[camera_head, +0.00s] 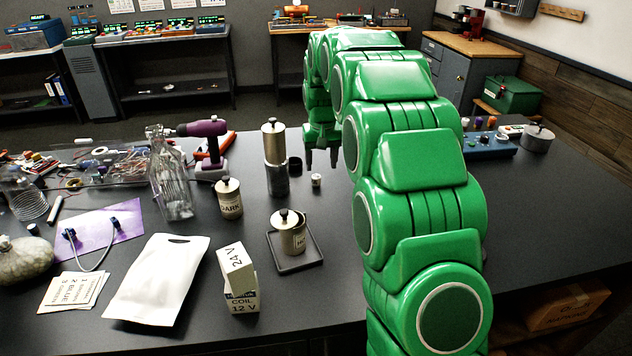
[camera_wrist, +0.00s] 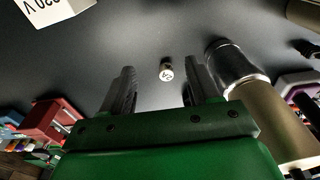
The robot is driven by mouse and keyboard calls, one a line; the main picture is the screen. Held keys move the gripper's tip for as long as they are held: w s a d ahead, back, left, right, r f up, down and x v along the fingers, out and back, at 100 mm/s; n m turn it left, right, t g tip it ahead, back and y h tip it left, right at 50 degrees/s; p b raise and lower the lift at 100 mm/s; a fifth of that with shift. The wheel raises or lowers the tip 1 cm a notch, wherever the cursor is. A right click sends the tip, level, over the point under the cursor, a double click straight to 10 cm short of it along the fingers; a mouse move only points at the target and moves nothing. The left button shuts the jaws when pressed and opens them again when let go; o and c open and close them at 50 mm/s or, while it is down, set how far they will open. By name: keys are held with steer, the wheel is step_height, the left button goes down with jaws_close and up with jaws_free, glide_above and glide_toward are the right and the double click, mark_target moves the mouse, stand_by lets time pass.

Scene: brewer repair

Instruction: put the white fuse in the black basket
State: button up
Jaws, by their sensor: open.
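A small whitish cylinder with a dark mark on its end, which looks like the white fuse (camera_wrist: 166,70), stands on the dark table. In the head view it (camera_head: 316,181) is just in front of my gripper (camera_head: 321,165), beside the tall metal grinder. My gripper points down, with its fingers apart and nothing held. In the wrist view the cylinder shows in the gap between the fingertips (camera_wrist: 160,75), beyond them and apart from both. I cannot make out a black basket in either view.
The tall grinder (camera_head: 276,160) stands close left of the gripper; a small black cylinder (camera_head: 295,165) is beside it. A canister stands on a black tray (camera_head: 312,250) nearer.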

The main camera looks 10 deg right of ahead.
glide_above(316, 176)
steer(key=s, duration=0.2)
step_height(316, 176, down, 4)
steer(key=shift+w+f, duration=0.2)
steer(key=shift+f, duration=0.45)
steer(key=shift+w+f, duration=0.15)
steer(key=shift+f, duration=0.45)
steer(key=shift+w+f, duration=0.2)
steer(key=shift+f, duration=0.6)
steer(key=shift+w+f, duration=0.25)
steer(key=shift+f, duration=0.6)
steer(key=shift+w+f, duration=0.2)
steer(key=shift+f, duration=0.6)
jaws_close()
steer(key=shift+r, duration=1.4)
steer(key=shift+s+r, duration=0.6)
steer(key=shift+r, duration=0.2)
steer(key=s+r, duration=0.8)
steer(key=s, duration=0.4)
steer(key=shift+s+r, duration=0.35)
